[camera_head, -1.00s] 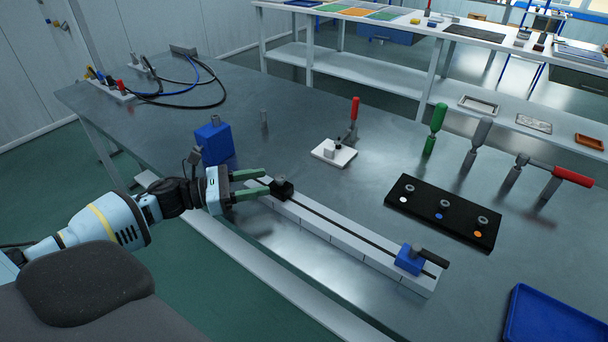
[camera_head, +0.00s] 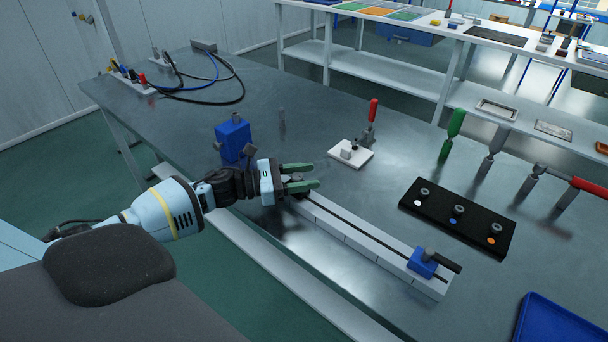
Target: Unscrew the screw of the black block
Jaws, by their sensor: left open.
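The white slotted rail (camera_head: 352,241) lies along the near side of the table. The black block (camera_head: 301,195) sits at its far left end, mostly hidden by my left gripper; its screw is not clearly visible. My left gripper (camera_head: 315,174) is open, with its two green fingers level over the black block and pointing right. I cannot tell whether the screw stands between the fingers. A blue block (camera_head: 423,264) with a grey screw and a dark handle sits near the rail's other end. My right gripper is not in view.
A blue box (camera_head: 233,140) stands behind my left wrist. A white plate with a red-handled clamp (camera_head: 372,112), a black panel (camera_head: 465,222) with several round fittings, and upright tools lie to the right. A blue tray (camera_head: 555,325) is at the lower right.

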